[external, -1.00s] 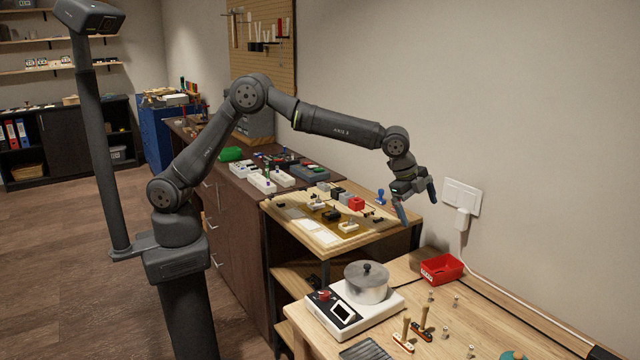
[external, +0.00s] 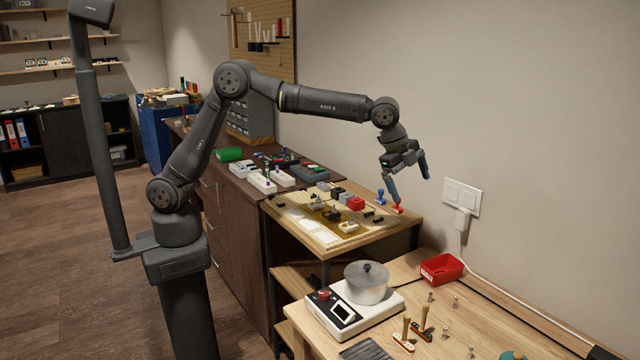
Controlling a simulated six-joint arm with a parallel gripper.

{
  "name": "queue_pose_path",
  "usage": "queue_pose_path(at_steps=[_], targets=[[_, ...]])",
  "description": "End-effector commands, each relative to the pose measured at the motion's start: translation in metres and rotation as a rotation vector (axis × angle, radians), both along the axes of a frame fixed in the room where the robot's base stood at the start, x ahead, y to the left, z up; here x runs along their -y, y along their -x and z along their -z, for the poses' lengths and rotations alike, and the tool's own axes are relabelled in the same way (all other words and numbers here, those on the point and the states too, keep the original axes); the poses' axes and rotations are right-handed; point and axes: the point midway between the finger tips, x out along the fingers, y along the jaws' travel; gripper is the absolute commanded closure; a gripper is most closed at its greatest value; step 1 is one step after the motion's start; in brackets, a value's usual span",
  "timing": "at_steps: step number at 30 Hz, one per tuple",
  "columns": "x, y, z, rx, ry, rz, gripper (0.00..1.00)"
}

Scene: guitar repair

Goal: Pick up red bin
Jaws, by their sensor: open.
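The red bin (external: 441,269) is a small open tray with a white label on its front.
A metal pot (external: 366,284) stands on a white scale (external: 345,312) left of the bin. Brushes (external: 406,332) and small metal parts are in front. A wall socket with a plug (external: 462,203) and white cable is behind. The middle table (external: 318,238) carries several small parts, including red and blue stamps.

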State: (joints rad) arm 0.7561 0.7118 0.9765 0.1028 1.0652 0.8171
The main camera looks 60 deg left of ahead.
Motion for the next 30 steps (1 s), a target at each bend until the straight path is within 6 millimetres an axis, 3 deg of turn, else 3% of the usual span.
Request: queue_pose_path(at_steps=[17, 20, 30], targets=[[0.002, -0.002, 0.008, 0.021, -0.032, 0.062, 0.02], [0.006, -0.007, 0.022, 0.069, -0.103, 0.199, 0.02], [0.029, -0.026, 0.094, 0.289, -0.500, 0.943, 0.02]])
